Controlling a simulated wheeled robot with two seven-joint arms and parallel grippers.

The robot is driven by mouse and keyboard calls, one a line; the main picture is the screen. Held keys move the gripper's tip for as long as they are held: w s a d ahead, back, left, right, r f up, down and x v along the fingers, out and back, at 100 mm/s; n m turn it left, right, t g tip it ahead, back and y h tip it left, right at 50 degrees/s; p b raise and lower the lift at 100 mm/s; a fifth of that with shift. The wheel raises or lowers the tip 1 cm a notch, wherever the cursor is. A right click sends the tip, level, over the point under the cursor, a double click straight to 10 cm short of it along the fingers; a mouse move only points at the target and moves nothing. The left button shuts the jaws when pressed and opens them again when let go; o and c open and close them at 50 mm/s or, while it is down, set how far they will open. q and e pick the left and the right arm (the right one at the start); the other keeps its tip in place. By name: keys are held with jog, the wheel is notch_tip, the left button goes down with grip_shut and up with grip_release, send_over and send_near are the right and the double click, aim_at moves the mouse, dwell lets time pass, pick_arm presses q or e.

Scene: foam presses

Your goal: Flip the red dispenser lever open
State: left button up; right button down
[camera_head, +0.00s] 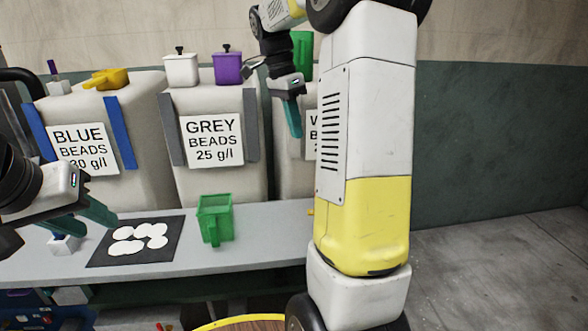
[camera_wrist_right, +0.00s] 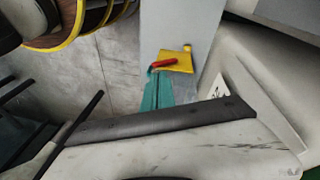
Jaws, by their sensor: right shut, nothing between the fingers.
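The red dispenser lever (camera_wrist_right: 164,63) shows in the right wrist view, lying across a yellow dispenser part (camera_wrist_right: 178,64) beside the grey bench. In the head view the lever is hidden; only a small yellow bit (camera_head: 311,212) shows beside my right arm. My right gripper (camera_head: 297,130) is shut and empty, pointing down in front of the third bin. In the right wrist view its teal fingers (camera_wrist_right: 155,78) line up with the lever's left end; I cannot tell whether they touch. My left gripper (camera_head: 88,222) appears open at the left, by a small white cube (camera_head: 64,244).
A green container (camera_head: 214,220) and a black mat (camera_head: 105,256) with white discs are on the bench (camera_head: 180,265). Behind stand the blue-beads bin (camera_head: 143,110) and grey-beads bin (camera_head: 215,182). My right arm hides much of the third bin (camera_head: 290,176). The floor at right is clear.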

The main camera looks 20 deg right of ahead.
jog(key=w+d+f+m+g, duration=0.2)
jog(key=w+d+m, duration=0.1)
jog(key=w+m, duration=0.1)
jog(key=s+x, duration=0.1)
jog(key=x, duration=1.3)
jog(key=shift+a+r+h, duration=0.15)
jog(key=shift+r+h, duration=0.05)
jog(key=shift+h, duration=0.1)
jog(key=shift+s+a+f+m+t, duration=0.15)
jog(key=shift+s+f+t, duration=0.15)
jog(key=shift+s+f, duration=0.15)
jog(key=shift+s+a+f+m+t, duration=0.15)
jog(key=shift+s+f+t, duration=0.2)
jog(key=shift+s, duration=0.2)
jog(key=shift+d, duration=0.1)
